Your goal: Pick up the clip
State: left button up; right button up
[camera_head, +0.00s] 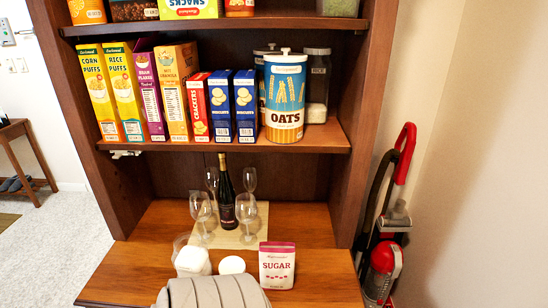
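I cannot make out a clip for certain. A small white piece (124,154) shows just under the left end of the cereal shelf, against the front edge. It is too small to tell whether it is the clip. Neither of my grippers is in view.
Cereal boxes (104,93) and an oats canister (285,97) fill the shelf (170,145). Below, a dark bottle (226,196) and several wine glasses stand on a mat. A sugar pack (277,266) and a grey ribbed thing (215,292) are nearer. A red vacuum (384,262) stands right.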

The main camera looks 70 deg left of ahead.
aim_at(276, 259)
jog(key=u, duration=0.65)
jog(key=i, duration=0.7)
jog(key=u, duration=0.85)
